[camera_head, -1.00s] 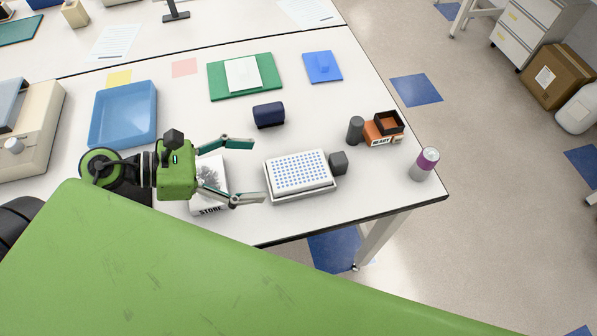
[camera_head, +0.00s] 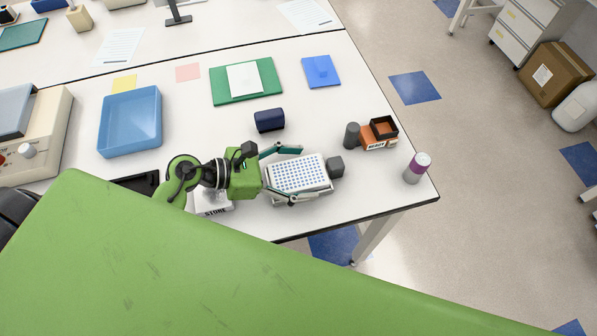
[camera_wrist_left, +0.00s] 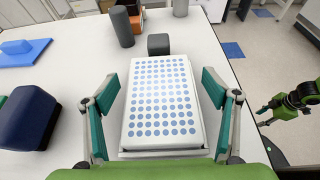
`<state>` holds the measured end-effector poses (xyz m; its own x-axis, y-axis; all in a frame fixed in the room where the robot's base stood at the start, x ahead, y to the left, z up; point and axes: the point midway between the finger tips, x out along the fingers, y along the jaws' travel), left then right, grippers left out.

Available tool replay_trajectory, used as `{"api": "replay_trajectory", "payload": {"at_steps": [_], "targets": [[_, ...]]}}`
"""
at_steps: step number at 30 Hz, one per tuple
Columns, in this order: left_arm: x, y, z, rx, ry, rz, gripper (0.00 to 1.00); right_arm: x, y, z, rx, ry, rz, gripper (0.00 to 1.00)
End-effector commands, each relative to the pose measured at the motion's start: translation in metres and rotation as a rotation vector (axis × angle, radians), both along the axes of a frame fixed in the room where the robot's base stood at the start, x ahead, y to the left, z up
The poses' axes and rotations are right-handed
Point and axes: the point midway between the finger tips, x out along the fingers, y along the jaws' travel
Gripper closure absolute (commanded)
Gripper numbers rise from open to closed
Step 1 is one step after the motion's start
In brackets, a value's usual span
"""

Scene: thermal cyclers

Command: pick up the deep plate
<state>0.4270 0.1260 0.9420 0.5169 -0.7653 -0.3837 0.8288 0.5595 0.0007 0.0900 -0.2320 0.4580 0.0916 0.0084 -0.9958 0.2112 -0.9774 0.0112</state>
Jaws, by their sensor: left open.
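The deep plate (camera_head: 297,174) is a white block with a grid of blue wells on the table near its front edge. It also fills the middle of the left wrist view (camera_wrist_left: 158,105). It seems to rest in a low white holder. My left gripper (camera_head: 297,174) is open, with one teal finger on each side of the plate. In the left wrist view its fingers (camera_wrist_left: 158,115) stand apart from the plate's long sides, with small gaps. My right gripper shows at the right edge of the left wrist view (camera_wrist_left: 283,110), its jaws too small to judge.
A dark grey cube (camera_head: 336,167) stands right against the plate's far end. A navy case (camera_head: 269,120) lies behind the plate. A blue tray (camera_head: 130,122) stands at left.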

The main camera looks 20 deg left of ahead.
Motion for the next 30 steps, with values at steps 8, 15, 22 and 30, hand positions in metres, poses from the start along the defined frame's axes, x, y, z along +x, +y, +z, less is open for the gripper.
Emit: {"api": "replay_trajectory", "payload": {"at_steps": [8,15,22,30], "targets": [[0.000,0.001,-0.001,0.000,0.000,0.000,0.49,0.000,-0.003,-0.001,-0.003,0.001,0.001,0.60],[0.000,0.001,0.000,0.000,0.000,0.000,0.64,-0.001,-0.004,-0.001,-0.005,0.001,0.002,0.60],[0.000,0.001,0.002,0.001,-0.001,0.000,0.64,-0.001,-0.005,-0.002,-0.007,0.002,0.002,0.60],[0.000,0.001,0.022,0.003,-0.005,-0.002,0.64,-0.001,-0.005,-0.014,-0.006,0.002,0.002,0.60]]}}
